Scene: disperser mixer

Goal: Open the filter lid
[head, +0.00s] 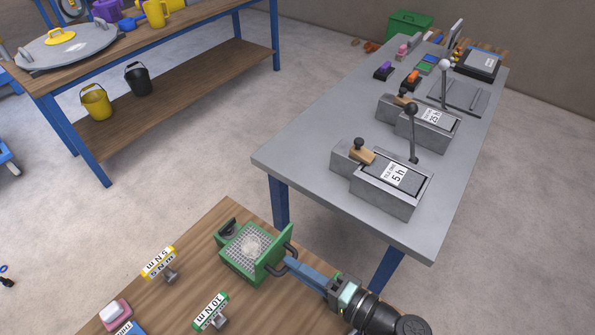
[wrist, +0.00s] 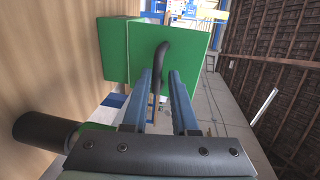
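The green filter box (head: 235,266) stands on the wooden table, with a grey perforated surface (head: 237,258) and a pale round patch showing inside it. A green panel (head: 270,262), which looks like the lid, stands upright along its right side. A black curved handle (head: 291,239) sits on the panel's outer face. My gripper (head: 289,264) reaches in from the right at the handle. In the wrist view, the green face (wrist: 135,50) is close ahead and the handle (wrist: 162,62) lies between the blue fingertips (wrist: 161,73). The fingers are apart, with a gap showing; contact is unclear.
Yellow (head: 160,262) and green (head: 210,312) labelled pieces lie on the wooden table (head: 195,240), left of and below the box. A grey table (head: 300,150) with lever devices (head: 392,180) stands behind. A dark cylinder (wrist: 45,132) is at left in the wrist view.

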